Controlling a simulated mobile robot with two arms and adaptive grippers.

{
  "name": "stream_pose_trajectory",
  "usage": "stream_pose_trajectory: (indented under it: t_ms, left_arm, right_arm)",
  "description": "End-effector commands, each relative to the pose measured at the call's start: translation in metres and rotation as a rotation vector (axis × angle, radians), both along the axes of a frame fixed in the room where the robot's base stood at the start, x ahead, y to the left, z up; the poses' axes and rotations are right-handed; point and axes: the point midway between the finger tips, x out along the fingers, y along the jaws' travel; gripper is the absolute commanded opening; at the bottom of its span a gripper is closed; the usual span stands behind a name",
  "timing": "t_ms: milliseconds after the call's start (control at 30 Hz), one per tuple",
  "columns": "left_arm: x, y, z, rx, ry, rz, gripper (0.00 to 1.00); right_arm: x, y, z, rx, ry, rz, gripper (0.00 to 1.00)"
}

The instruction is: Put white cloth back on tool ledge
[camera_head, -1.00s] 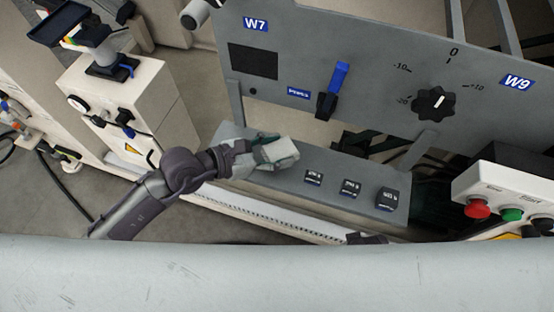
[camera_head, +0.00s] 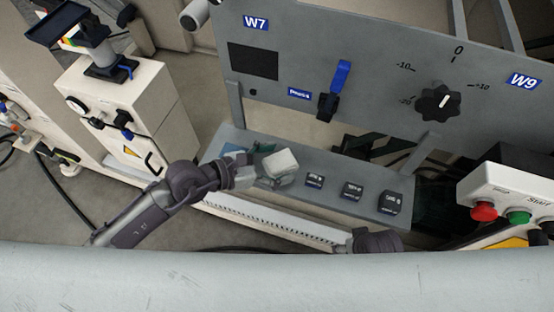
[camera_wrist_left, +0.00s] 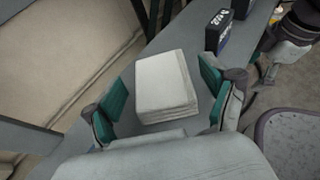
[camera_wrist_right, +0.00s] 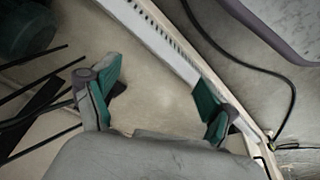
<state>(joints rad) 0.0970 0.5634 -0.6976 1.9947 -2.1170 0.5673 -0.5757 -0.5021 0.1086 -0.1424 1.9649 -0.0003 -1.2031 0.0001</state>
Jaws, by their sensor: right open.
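The white cloth (camera_head: 281,163), a folded stack, is at the left part of the grey tool ledge (camera_head: 235,140). In the left wrist view the cloth (camera_wrist_left: 165,85) appears to lie flat on the ledge (camera_wrist_left: 185,38). My left gripper (camera_wrist_left: 168,95) is open, with one teal-padded finger on each side of the cloth and narrow gaps visible. In the head view my left gripper (camera_head: 268,172) is right at the cloth. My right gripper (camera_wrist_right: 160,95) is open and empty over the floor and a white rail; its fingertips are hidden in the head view.
Several dark labelled blocks stand right of the cloth, the nearest (camera_head: 314,181) close by. The grey panel (camera_head: 390,60) with a blue-handled lever (camera_head: 340,78) and black knob (camera_head: 438,102) rises behind. A button box (camera_head: 510,195) is at the right.

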Motion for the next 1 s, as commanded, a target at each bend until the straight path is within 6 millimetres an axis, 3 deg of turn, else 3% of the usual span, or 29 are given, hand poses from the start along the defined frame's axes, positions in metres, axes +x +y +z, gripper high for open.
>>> stream_pose_trajectory:
  t_ms: [267, 433, 700, 1000]
  left_arm:
    - [0.000, 0.000, 0.003, -0.001, 0.000, 0.000, 0.84]
    - [-0.011, 0.021, 0.010, 0.003, 0.001, 0.000, 0.84]
    - [-0.035, 0.070, 0.031, 0.005, 0.001, -0.001, 0.84]
    - [-0.050, 0.098, 0.045, 0.001, 0.000, 0.000, 0.84]
  right_arm:
    - [0.001, 0.000, 0.002, 0.001, -0.003, 0.000, 0.84]
    - [-0.001, 0.000, -0.006, 0.000, 0.001, 0.000, 0.84]
    - [-0.003, 0.000, -0.017, -0.001, 0.011, 0.002, 0.84]
    - [0.004, 0.002, -0.001, 0.003, -0.009, 0.003, 0.84]
